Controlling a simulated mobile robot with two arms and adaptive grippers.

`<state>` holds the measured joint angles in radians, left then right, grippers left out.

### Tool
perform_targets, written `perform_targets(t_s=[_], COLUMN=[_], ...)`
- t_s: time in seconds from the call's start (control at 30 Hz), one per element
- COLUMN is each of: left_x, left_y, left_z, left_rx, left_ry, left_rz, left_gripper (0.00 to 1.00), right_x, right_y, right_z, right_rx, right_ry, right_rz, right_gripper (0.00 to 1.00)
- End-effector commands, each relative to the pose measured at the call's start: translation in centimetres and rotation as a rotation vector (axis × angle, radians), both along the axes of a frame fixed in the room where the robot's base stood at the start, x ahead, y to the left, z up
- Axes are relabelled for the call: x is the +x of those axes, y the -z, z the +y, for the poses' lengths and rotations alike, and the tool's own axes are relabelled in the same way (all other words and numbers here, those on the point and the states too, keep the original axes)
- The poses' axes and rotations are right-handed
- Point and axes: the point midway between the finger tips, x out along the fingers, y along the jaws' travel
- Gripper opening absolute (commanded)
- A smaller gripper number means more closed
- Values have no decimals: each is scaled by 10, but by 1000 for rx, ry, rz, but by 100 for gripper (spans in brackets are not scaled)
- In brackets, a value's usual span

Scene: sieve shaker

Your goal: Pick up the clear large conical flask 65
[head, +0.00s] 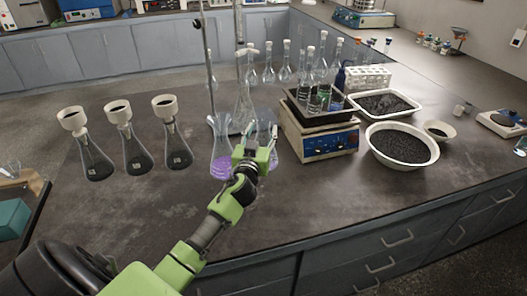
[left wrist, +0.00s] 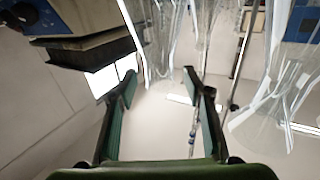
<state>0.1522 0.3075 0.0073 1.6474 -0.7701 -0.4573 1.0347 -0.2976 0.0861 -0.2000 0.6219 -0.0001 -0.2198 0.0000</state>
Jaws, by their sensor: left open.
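A tall clear conical flask (head: 243,108) stands on the bench just behind my left gripper in the head view. I cannot read a number on it. My left gripper (head: 258,148) is open, in front of the flask's lower part. A flask with purple liquid (head: 221,160) stands just left of the gripper, and another clear flask (head: 266,127) is partly hidden behind it. In the left wrist view the open fingers (left wrist: 161,78) have nothing between them. Clear glass (left wrist: 155,45) shows just beyond the fingertips, with more glassware (left wrist: 275,100) to the right.
Three dark-filled flasks with funnels (head: 127,138) stand to the left. A blue-fronted shaker (head: 325,143) bearing a black tray of bottles is close on the right, with a white bowl (head: 402,145) beyond. A metal stand rod (head: 206,60) rises behind.

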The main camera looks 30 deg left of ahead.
Motion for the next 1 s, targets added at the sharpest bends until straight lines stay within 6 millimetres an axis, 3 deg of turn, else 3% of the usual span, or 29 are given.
perform_targets(t_s=[0.2,0.53,0.57,0.73,1.0], left_x=[27,33,33,33,33], left_y=[-1,0,0,0,-1], left_z=[10,13,13,13,13], left_rx=[1,0,0,0,1], left_ry=[-1,-1,-1,-1,-1], left_rz=[-1,0,0,0,-2], left_gripper=[46,46,43,0,0], right_x=[0,-1,-1,-3,-3], right_y=[-6,-6,-6,-6,-6], right_z=[6,11,11,8,3], right_rx=[8,14,12,9,4], right_ry=[2,5,4,3,2], right_rz=[0,1,2,4,5], right_gripper=[65,65,65,65,65])
